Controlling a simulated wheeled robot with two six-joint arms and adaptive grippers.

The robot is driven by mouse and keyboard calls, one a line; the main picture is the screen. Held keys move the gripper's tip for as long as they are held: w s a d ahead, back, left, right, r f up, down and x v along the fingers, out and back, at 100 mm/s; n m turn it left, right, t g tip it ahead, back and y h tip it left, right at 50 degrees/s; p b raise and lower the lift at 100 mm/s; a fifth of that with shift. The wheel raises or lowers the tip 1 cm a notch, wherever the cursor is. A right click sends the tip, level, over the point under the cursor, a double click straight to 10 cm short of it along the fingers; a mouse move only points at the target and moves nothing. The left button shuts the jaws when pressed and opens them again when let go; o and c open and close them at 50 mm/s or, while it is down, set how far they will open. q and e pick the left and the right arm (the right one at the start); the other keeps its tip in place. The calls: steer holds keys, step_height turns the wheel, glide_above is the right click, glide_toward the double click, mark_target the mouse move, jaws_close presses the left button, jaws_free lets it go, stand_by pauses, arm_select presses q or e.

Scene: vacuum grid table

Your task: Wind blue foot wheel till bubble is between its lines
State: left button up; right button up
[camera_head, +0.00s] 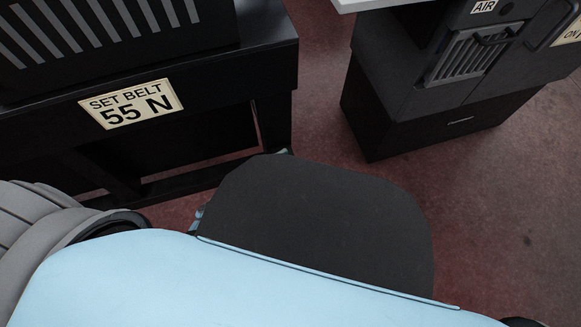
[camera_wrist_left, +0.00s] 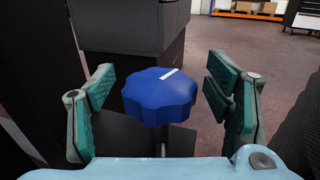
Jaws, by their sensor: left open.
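The blue foot wheel (camera_wrist_left: 160,97) shows in the left wrist view, a lobed knob with a white mark on its top, on a thin dark stem. My left gripper (camera_wrist_left: 162,98) is open, with one green-padded finger on each side of the wheel. Gaps show between the wheel and both fingers. The bubble and its lines are not in either view. My right gripper is not in view.
In the head view a black stand (camera_head: 200,150) bears a "SET BELT 55 N" sign (camera_head: 131,104). A dark cabinet (camera_head: 430,110) with an "AIR" label stands at the upper right. Reddish floor (camera_head: 480,220) lies open between and in front of them.

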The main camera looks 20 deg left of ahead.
arm_select(q)
steer(key=v, duration=1.2)
